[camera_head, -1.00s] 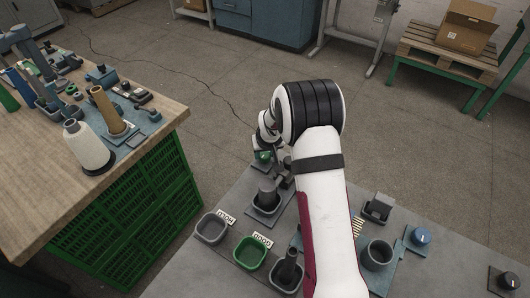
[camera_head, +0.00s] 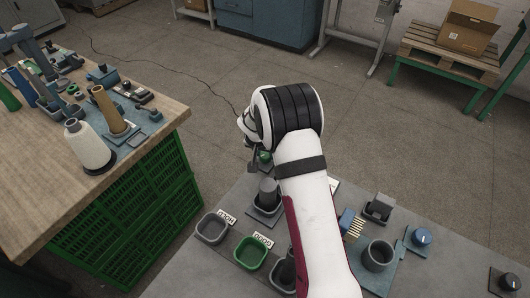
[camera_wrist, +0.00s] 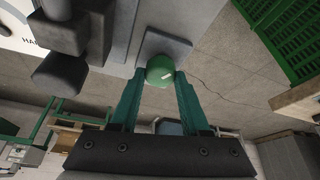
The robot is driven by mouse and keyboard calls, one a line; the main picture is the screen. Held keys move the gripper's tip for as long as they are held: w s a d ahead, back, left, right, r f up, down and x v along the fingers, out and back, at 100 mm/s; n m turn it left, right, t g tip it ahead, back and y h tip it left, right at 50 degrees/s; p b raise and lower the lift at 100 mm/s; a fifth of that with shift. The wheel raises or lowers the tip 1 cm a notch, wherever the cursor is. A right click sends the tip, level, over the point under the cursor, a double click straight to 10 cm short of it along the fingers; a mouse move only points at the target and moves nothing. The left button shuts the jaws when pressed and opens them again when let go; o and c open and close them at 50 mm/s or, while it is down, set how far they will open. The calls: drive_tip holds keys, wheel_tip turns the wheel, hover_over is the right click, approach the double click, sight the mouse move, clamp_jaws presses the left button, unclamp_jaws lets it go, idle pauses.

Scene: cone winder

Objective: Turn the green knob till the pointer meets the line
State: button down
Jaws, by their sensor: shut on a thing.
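The green knob (camera_wrist: 160,70) sits on a grey square plate (camera_wrist: 164,45) in the wrist view. A short white pointer mark shows on its face, slanting. I cannot make out the line it is to meet. My gripper (camera_wrist: 161,82) has its two teal fingers on either side of the knob, shut on it. In the head view the knob (camera_head: 265,157) shows small at the far edge of the grey table, beside my wrist; the fingers there are mostly hidden by my arm.
Dark grey blocks (camera_wrist: 70,60) stand left of the knob in the wrist view.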

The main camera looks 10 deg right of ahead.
idle(0.4)
drive_tip(key=shift+c, duration=1.9)
unclamp_jaws()
drive_tip(key=shift+r, duration=0.1)
drive_tip(key=v, duration=1.5)
drive_tip(key=shift+r, duration=0.3)
drive_tip(key=shift+a, duration=0.1)
